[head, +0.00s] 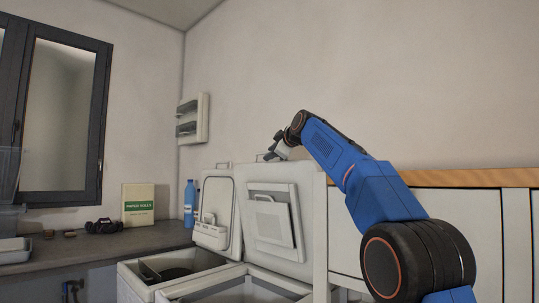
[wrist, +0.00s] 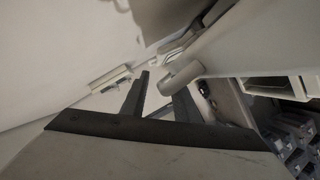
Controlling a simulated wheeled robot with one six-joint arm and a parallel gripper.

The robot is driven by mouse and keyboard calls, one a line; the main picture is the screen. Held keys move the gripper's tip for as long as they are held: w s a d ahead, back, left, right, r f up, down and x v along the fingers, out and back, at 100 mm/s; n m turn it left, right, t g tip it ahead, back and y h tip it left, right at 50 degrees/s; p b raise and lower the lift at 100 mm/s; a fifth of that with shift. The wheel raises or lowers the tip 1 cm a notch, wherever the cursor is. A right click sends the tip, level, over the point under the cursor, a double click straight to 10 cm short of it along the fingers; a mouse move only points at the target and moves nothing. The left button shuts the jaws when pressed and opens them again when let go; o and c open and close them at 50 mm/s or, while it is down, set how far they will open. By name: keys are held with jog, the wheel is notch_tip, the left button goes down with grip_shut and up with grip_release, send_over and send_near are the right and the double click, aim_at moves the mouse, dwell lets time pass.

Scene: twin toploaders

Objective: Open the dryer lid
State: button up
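Two top-loading machines stand side by side in the head view, both with lids raised. The left lid (head: 216,205) and the right lid (head: 276,228) are upright against the wall side, with the machine openings (head: 178,271) uncovered in front. I cannot tell from labels which is the dryer. My gripper (head: 274,153) is at the top edge of the right lid, close to its small handle. In the wrist view my gripper (wrist: 162,82) has its two dark fingers apart. A pale rounded bar (wrist: 182,75), apparently a lid handle, is just beyond the fingertips. Contact is unclear.
A counter (head: 100,245) at left holds a green-and-white box (head: 138,207), a blue bottle (head: 189,203) and a dark object (head: 103,226). A wall box (head: 193,119) hangs behind the machines. A pale cabinet with a wooden top (head: 460,177) is at right.

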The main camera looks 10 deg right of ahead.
jog(key=v, duration=1.6)
jog(key=shift+a+r, duration=0.1)
